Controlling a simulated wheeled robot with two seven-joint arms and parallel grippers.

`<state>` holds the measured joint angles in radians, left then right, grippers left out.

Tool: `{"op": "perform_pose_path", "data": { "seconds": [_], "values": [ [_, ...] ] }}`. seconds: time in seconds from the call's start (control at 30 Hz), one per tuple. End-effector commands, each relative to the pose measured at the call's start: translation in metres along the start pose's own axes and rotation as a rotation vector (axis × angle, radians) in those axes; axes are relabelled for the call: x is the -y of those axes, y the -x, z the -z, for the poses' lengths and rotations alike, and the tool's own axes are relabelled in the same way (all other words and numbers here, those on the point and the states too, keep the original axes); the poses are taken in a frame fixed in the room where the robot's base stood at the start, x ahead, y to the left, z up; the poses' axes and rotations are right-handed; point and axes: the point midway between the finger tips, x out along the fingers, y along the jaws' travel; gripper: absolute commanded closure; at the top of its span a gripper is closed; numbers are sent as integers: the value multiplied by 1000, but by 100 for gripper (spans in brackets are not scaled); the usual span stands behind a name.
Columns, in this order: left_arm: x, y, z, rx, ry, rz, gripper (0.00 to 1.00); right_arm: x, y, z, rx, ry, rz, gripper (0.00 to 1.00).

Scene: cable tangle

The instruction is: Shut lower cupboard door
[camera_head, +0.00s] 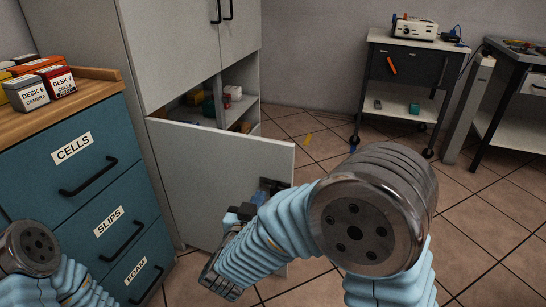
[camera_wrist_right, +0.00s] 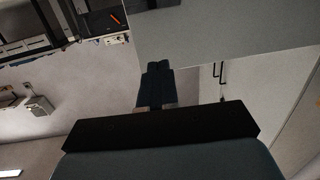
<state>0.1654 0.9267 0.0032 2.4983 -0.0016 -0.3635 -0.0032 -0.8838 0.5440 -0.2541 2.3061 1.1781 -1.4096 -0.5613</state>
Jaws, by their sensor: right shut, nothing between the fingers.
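The lower cupboard door (camera_head: 215,165) is a pale grey panel standing open, swung out from the tall cupboard (camera_head: 180,50). The opening behind it shows above its top edge and at the right. My right gripper (camera_head: 272,187) is shut and empty. Its dark fingers overlap the door's face near its free right edge; I cannot tell whether they touch it. In the right wrist view the shut fingers (camera_wrist_right: 157,72) reach the edge of the door panel (camera_wrist_right: 215,30). My left arm shows at the lower left, but its gripper is out of view.
A teal drawer cabinet (camera_head: 80,165) with small boxes on its wooden top (camera_head: 95,85) stands left of the door. Small items lie on the cupboard shelves. A trolley (camera_head: 400,80) and a desk (camera_head: 510,100) stand at the back right. The tiled floor (camera_head: 320,125) between is mostly clear.

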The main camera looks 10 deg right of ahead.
Motion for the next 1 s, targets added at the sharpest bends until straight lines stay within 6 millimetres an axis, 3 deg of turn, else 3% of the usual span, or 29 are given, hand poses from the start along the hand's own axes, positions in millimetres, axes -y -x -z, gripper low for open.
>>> {"op": "perform_pose_path", "data": {
  "seconds": [0.03, 0.1, 0.27, 0.47, 0.8, 1.0],
  "values": [
    [1, -2, 0, 0, 1, 1, 100, -2, 12, 17, -37, -15, -35, 100],
    [2, -3, 0, -1, 1, 1, 100, -8, 23, 33, -67, -24, -84, 100],
    [2, -2, 0, -1, 2, 2, 100, -15, 25, 44, -85, -28, -125, 100],
    [2, -3, 0, -1, 2, 2, 100, -20, -7, 45, -84, -28, -127, 100],
    [3, -4, 1, -2, 2, 2, 100, -28, -77, 51, -83, -29, -124, 100],
    [3, -4, 1, -2, 2, 2, 100, -30, -101, 52, -83, -28, -122, 100]
  ]
}}
